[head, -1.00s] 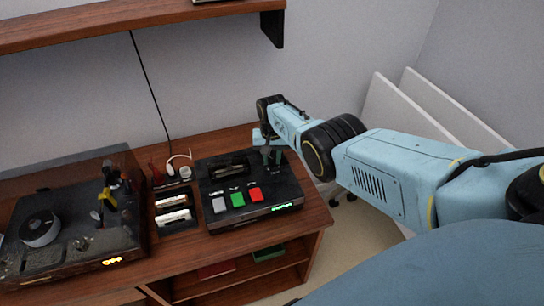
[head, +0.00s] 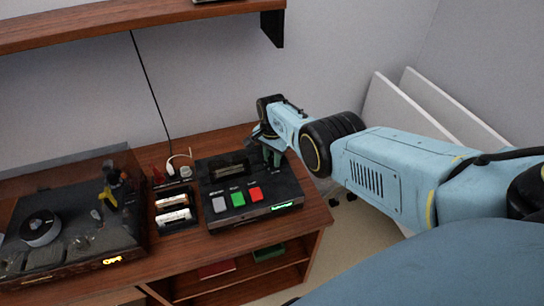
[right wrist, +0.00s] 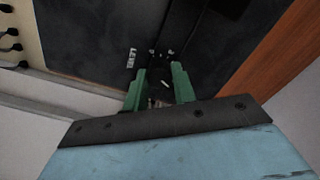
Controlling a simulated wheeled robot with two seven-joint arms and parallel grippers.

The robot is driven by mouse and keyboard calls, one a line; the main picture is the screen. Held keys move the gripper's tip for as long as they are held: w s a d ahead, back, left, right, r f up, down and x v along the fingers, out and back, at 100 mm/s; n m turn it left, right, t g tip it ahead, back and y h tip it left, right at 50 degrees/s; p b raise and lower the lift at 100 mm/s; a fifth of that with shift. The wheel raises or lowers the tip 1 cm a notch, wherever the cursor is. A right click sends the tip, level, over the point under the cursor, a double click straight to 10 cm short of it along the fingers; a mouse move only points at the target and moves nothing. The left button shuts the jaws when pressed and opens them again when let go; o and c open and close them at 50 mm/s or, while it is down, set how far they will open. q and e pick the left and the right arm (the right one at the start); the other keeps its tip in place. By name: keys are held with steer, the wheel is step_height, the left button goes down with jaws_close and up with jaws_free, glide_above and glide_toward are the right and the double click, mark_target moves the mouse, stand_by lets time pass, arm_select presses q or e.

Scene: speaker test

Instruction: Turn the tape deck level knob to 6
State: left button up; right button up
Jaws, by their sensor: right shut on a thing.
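The black tape deck (head: 285,188) stands at the right end of the wooden desk, with grey, green and red buttons on its front and a lit green display. My right gripper (head: 272,158) reaches down to its back right part. In the right wrist view the green fingers (right wrist: 161,90) are shut on the level knob (right wrist: 164,85), beside the "LEVEL" lettering and a few small white scale marks. A short white pointer line shows between the fingers. The fingers hide most of the knob, and I cannot read the number it points to. My left gripper is not in view.
A wall shelf (head: 130,22) hangs above. White panels (head: 395,117) lean at the right.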

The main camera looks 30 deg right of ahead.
mark_target(272, 159)
stand_by(0.5)
steer(key=o, duration=1)
steer(key=shift+r, duration=0.15)
step_height(272, 159, up, 6)
steer(key=p, duration=0.4)
steer(key=shift+f+p, duration=0.25)
steer(key=shift+p, duration=0.1)
step_height(272, 159, up, 8)
steer(key=p, duration=0.2)
steer(key=shift+f+p, duration=0.15)
steer(key=shift+p, duration=0.2)
